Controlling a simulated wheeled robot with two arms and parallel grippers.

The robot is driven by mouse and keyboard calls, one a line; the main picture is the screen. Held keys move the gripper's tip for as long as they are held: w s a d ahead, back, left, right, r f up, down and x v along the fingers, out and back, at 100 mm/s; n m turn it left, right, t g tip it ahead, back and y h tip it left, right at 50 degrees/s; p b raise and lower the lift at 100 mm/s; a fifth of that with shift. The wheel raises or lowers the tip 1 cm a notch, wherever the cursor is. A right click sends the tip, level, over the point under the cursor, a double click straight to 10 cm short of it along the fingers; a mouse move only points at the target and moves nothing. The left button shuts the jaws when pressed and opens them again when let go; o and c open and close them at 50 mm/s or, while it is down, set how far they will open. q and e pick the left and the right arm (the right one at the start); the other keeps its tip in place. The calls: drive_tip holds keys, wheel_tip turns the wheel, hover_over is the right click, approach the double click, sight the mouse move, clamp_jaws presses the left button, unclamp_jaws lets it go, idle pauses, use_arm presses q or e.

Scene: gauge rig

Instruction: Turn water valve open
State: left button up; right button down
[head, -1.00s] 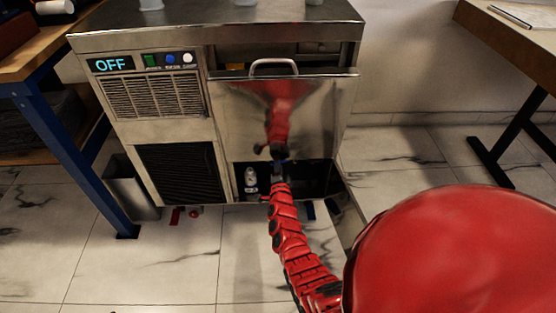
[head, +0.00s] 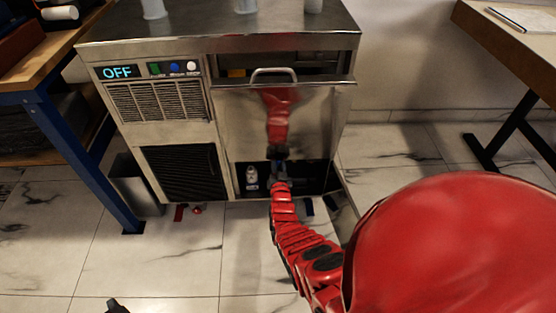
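A steel machine (head: 220,130) with a lit "OFF" display stands in the middle of the head view. Small red parts (head: 197,210) show at the floor by its lower front edge; they may belong to the water valve, but are too small to tell. My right arm reaches up to the machine's low dark opening. Its gripper (head: 279,166) is at that opening, small and dark, and its fingers cannot be made out. A dark tip (head: 116,305) at the bottom left edge appears to be my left gripper, mostly out of frame and away from the machine.
A white bottle-like object (head: 251,180) stands inside the low opening. A grey bin (head: 137,186) and a blue-legged bench (head: 75,150) are at the left. A wooden table (head: 520,40) is at the right. The tiled floor in front is largely clear.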

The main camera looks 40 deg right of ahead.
drive_tip(key=shift+a+n, duration=0.1)
drive_tip(key=shift+n, duration=0.7)
drive_tip(key=shift+f+n, duration=0.1)
drive_tip(key=shift+n, duration=1)
drive_tip(key=c, duration=0.8)
unclamp_jaws()
